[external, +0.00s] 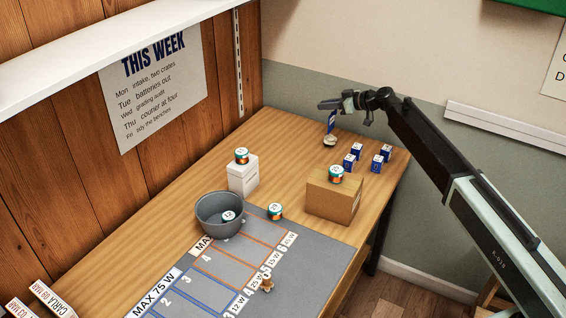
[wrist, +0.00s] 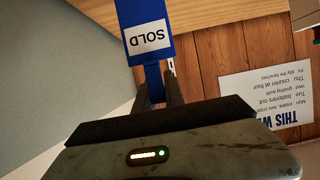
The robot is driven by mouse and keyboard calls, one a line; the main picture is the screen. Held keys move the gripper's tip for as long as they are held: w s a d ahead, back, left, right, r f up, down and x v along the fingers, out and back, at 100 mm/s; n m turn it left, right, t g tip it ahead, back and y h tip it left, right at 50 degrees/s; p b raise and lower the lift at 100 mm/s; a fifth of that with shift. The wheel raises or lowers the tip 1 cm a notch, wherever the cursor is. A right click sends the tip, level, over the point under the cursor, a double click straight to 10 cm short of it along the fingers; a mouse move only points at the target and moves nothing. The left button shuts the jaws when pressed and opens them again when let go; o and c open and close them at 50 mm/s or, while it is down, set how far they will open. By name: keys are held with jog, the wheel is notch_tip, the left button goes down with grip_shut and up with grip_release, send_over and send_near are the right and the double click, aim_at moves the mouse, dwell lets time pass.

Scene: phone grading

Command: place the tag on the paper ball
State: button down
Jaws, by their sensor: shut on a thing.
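My gripper (external: 333,103) is shut on a blue tag (external: 331,122) and holds it at the far end of the bench. In the wrist view the tag (wrist: 148,38) carries a white "SOLD" label and extends out from between my fingers (wrist: 161,92). A small whitish lump, which looks like the paper ball (external: 329,141), lies on the bench just below the tag. I cannot tell whether the tag's lower end touches it. The ball is not visible in the wrist view.
Several small blue boxes (external: 356,151) stand right of the ball. A cardboard box (external: 334,196) and a white box (external: 243,174), each with a tin on top, stand nearer. A grey bowl (external: 220,214) and a marked grey mat (external: 232,262) lie in front.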

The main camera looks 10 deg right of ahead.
notch_tip(320, 180, down, 2)
jog(key=c, duration=1.4)
grip_release()
jog(key=shift+r, duration=0.1)
jog(key=p+v, duration=0.4)
jog(key=v, duration=0.8)
